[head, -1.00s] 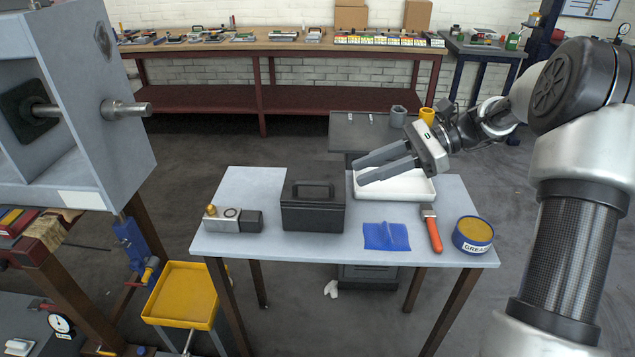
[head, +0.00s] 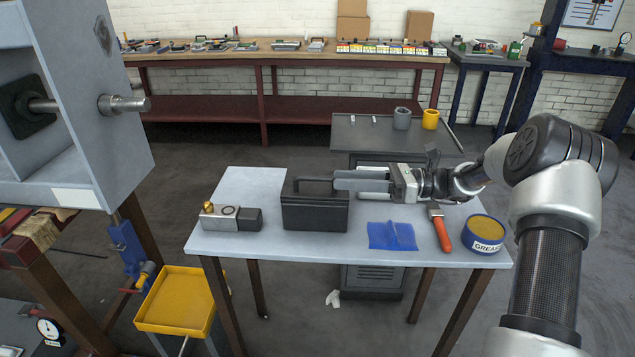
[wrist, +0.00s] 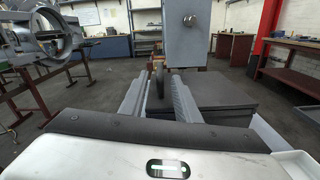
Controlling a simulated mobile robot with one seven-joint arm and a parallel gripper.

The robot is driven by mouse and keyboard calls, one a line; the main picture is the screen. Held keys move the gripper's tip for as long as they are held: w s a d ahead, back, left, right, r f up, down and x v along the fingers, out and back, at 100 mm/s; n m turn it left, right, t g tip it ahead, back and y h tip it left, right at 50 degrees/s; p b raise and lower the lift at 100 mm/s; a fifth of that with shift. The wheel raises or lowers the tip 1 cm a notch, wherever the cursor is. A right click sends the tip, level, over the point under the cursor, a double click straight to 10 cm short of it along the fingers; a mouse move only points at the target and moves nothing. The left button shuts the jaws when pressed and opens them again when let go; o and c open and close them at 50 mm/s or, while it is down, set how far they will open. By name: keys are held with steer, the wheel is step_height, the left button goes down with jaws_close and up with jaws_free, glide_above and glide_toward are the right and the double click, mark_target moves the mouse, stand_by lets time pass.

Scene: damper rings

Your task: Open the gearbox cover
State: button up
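A dark box-shaped casing (head: 315,217) with a bar handle (head: 308,180) on its flat cover stands on the grey table; I take it as the gearbox. The cover lies flat on it with no gap that I can see. My gripper (head: 337,182) is level and points left, with its fingertips just right of the handle, close above the cover. In the wrist view the fingers are apart and empty, and the handle (wrist: 159,73) shows edge-on between or just beyond the tips (wrist: 157,80). I cannot tell whether they touch it. The cover (wrist: 212,92) spreads out to the right.
A small metal block with a brass fitting (head: 225,217) is left of the casing. A blue cloth (head: 392,236), an orange-handled tool (head: 441,233) and a grease tin (head: 485,236) lie to the right. A large grey housing (head: 95,150) stands at the left. A white tray (wrist: 296,165) is partly hidden.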

mark_target(329, 179)
steer(key=a+b, duration=0.1)
steer(key=a, duration=0.6)
steer(key=shift+w, duration=0.1)
jaws_close()
